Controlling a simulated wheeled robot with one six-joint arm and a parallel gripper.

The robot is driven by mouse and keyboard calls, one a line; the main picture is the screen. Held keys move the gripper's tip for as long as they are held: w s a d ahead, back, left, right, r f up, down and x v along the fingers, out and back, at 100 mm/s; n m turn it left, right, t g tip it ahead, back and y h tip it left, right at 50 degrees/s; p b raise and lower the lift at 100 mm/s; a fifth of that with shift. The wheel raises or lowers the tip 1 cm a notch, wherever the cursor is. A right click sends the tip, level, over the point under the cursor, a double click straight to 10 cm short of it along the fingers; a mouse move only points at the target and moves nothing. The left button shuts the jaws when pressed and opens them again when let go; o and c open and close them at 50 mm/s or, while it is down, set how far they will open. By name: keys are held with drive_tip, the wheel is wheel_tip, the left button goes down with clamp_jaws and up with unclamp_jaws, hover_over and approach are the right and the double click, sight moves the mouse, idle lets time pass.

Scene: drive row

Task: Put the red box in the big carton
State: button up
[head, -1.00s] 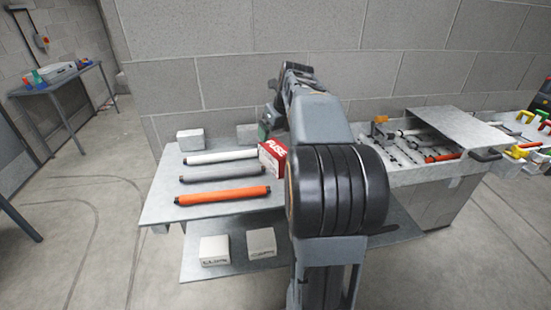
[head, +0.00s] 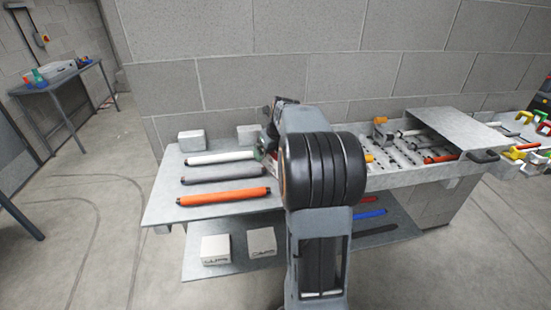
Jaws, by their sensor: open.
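The red box with white FUSE lettering stood on the bench a second ago; now my arm covers nearly all of that spot, and I cannot make out the box clearly. My gripper (head: 262,152) is low over the bench there, mostly hidden by my arm; it is open, and its fingertips are not clear. No large open carton can be picked out. Pale boxes show: one (head: 216,249) and another (head: 262,242) on the lower shelf, one (head: 191,141) and another (head: 248,135) at the back of the bench.
White (head: 218,158), grey (head: 222,174) and orange (head: 223,197) tubes lie on the bench (head: 165,200). A tray (head: 385,180) with tools and a raised cover stands right. Blue (head: 370,214) and dark (head: 376,229) bars lie on the lower shelf. A side table (head: 60,85) stands far left.

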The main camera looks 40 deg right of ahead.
drive_tip(key=c, duration=1.1)
drive_tip(key=shift+c, duration=0.6)
drive_tip(key=shift+r, duration=0.15)
